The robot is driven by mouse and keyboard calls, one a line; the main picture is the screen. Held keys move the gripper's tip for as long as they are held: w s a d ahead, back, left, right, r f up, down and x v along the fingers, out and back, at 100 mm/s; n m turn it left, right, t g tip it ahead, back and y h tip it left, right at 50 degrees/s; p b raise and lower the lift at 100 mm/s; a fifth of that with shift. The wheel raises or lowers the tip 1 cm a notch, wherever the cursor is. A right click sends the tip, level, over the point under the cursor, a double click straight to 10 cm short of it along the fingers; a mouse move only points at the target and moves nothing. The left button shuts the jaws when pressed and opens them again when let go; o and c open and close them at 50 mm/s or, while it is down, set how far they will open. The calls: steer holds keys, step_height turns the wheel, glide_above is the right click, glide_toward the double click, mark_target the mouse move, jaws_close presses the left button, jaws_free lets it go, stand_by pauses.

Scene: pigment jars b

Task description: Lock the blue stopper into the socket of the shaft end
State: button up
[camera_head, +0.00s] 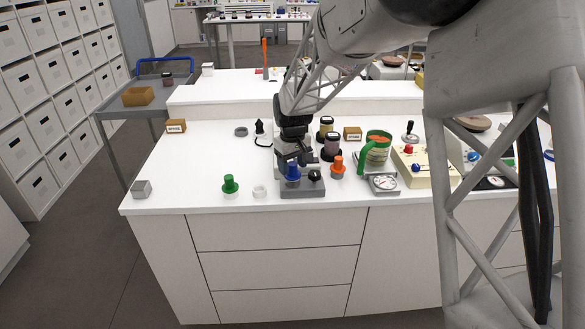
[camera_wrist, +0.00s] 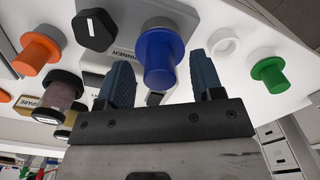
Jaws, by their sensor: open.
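The blue stopper (camera_head: 292,171) stands on the grey block (camera_head: 300,191) near the front edge of the white counter. The wrist view shows the blue stopper (camera_wrist: 162,62) with a wide flange and a narrower round end, with a grey round piece partly visible behind it. My gripper (camera_head: 294,155) is just above the stopper. In the wrist view my gripper (camera_wrist: 161,68) is open, its blue fingers on either side of the stopper with visible gaps. A black knob (camera_head: 315,175) sits on the block's right part. I cannot tell how the stopper is seated in the socket.
A green stopper (camera_head: 230,184) and a white ring (camera_head: 260,191) stand left of the block. An orange stopper (camera_head: 338,166) is close on its right, with a dial gauge (camera_head: 383,183) and a green mug (camera_head: 376,150) beyond. Jars (camera_head: 331,146) stand close behind. The front left counter is mostly clear.

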mark_target(294, 165)
steer(key=shift+r, duration=3.15)
steer(key=shift+s+d+r, duration=0.2)
steer(key=shift+s+r, duration=0.05)
steer(key=shift+s, duration=0.2)
steer(key=s+d+r+m+t, duration=0.1)
steer(key=s+d+r, duration=0.25)
steer(key=s, duration=0.65)
steer(key=s+d+r+m, duration=0.2)
steer(key=s+d, duration=0.2)
steer(key=s, duration=0.6)
steer(key=s+d+r+m+t, duration=0.1)
steer(key=s+d+r, duration=0.2)
steer(key=s, duration=0.6)
steer(key=s+d+f+m, duration=0.1)
steer(key=s, duration=0.5)
steer(key=s+d+f+m, duration=0.1)
steer(key=s, duration=0.5)
steer(key=shift+d+f+t, duration=0.25)
steer(key=shift+t, duration=0.05)
